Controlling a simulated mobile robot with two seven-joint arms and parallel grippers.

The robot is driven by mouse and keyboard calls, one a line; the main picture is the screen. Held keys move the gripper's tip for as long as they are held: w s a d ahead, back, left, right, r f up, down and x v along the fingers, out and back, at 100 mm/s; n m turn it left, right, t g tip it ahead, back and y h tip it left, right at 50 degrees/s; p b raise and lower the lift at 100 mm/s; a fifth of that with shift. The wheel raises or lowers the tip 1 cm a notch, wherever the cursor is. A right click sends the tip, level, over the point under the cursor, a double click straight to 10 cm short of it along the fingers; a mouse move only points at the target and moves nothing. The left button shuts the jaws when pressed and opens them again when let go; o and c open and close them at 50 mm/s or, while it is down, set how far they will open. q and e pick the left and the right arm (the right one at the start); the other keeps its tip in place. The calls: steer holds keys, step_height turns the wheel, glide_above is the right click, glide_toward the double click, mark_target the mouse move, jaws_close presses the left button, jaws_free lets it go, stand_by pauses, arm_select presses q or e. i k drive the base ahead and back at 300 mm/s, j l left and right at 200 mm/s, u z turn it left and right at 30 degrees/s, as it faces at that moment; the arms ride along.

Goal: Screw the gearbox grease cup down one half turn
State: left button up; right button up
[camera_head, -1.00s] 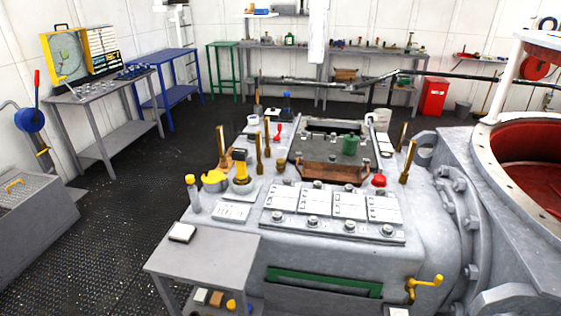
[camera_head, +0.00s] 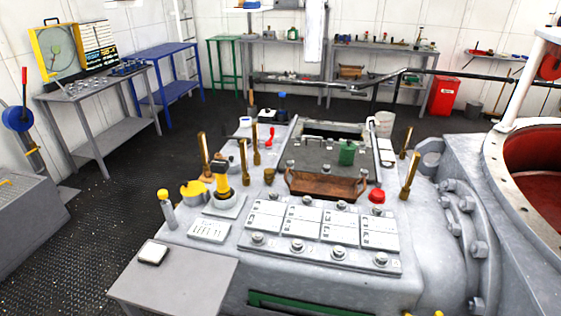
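The grey gearbox housing (camera_head: 410,270) fills the lower middle of the head view. On its top, a small brass cup-shaped fitting (camera_head: 269,176) stands left of the copper-brown tray, and a red cap (camera_head: 377,196) sits at the right. A yellow-topped fitting (camera_head: 222,180) and a yellow round cup (camera_head: 194,192) stand at the left. I cannot tell for certain which of these is the grease cup. Neither of my grippers is in view.
Several upright brass levers (camera_head: 410,175) rise from the housing. A green can (camera_head: 346,153) stands behind the copper-brown tray (camera_head: 325,186). A grey side table (camera_head: 180,285) is at front left. The dark deck (camera_head: 100,215) is open at left.

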mark_target(269, 173)
steer(key=i+l, duration=0.5)
steer(key=u, duration=1.2)
